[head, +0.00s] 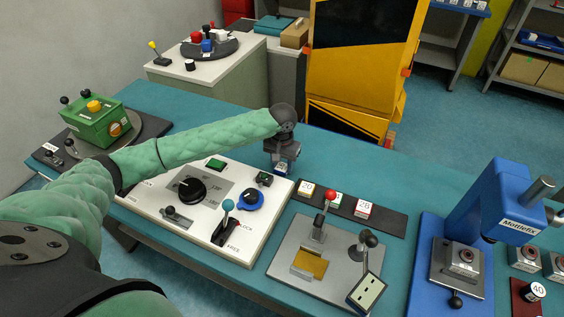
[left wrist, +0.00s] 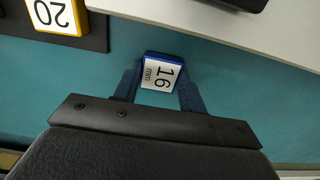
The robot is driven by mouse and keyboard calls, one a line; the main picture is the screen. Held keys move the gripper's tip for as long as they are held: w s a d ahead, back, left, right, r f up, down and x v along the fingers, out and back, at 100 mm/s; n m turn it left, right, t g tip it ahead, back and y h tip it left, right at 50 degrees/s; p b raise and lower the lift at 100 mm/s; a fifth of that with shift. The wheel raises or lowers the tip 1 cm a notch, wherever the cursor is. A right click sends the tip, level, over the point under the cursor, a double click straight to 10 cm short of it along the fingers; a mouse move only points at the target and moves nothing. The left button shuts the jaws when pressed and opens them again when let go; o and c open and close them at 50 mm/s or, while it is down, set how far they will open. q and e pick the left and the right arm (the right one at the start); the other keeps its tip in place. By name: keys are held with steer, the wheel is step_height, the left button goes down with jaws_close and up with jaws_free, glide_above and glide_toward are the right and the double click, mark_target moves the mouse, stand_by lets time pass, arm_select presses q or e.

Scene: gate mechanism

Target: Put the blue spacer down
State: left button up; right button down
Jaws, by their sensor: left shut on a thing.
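The blue spacer (left wrist: 161,74), with a white top marked 16 mm, sits between the fingers of my left gripper (left wrist: 160,92) in the left wrist view. In the head view my left gripper (head: 281,168) points down over the teal table, between the white control panel and the spacer rack; the spacer shows only as a small blue and white patch at its tips. My left gripper is shut on the spacer. I cannot tell whether the spacer touches the table. My right gripper is not in view.
A black rack (head: 387,218) holds a yellow 20 spacer (head: 306,188), a green one and a red 28 spacer (head: 363,209). The white control panel (head: 150,198) with knobs and levers is on the left. A grey lever fixture (head: 285,268) and a blue press (head: 490,205) are on the right.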

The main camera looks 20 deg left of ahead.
arm_select(q)
steer(key=shift+f, duration=0.2)
steer(key=o, duration=1)
